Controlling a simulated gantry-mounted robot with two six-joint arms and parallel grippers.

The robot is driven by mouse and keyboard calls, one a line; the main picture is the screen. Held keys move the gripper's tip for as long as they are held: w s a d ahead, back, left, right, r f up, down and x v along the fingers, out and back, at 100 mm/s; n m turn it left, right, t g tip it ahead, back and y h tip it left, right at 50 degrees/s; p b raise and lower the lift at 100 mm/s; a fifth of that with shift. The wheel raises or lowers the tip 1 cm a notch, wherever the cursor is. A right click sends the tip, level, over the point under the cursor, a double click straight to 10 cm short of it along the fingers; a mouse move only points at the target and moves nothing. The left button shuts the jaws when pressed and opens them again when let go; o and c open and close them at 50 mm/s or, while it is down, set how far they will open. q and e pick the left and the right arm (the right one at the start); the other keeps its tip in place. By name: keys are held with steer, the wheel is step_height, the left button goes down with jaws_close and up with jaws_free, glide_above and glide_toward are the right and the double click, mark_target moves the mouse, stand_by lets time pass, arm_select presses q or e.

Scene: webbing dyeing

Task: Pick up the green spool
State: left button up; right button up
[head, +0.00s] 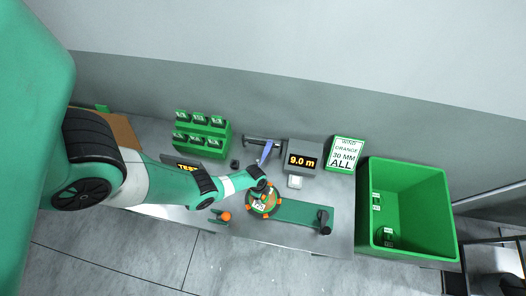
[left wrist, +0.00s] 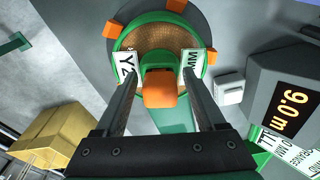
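The green spool (head: 272,203) sits on the winder at the front middle of the bench, with orange tabs around its edge. In the left wrist view the spool (left wrist: 127,38) shows a green rim, a brown core and white labels. A green hub with an orange block (left wrist: 160,90) stands over its middle. My left gripper (head: 262,187) is over the spool. In the left wrist view the left gripper (left wrist: 161,78) is open, its fingers apart on either side of the hub; contact cannot be told. My right gripper is not in view.
A grey meter (head: 303,157) reads 9.0 m, beside a sign (head: 345,154). A green rack (head: 222,141) holds several small labelled pieces. A large green bin (head: 433,205) at the right holds labelled green pieces. An orange knob (head: 225,216) is left of the spool.

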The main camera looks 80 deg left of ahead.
arm_select(q)
jaws_close()
steer(key=shift+r, duration=0.1)
stand_by(0.4)
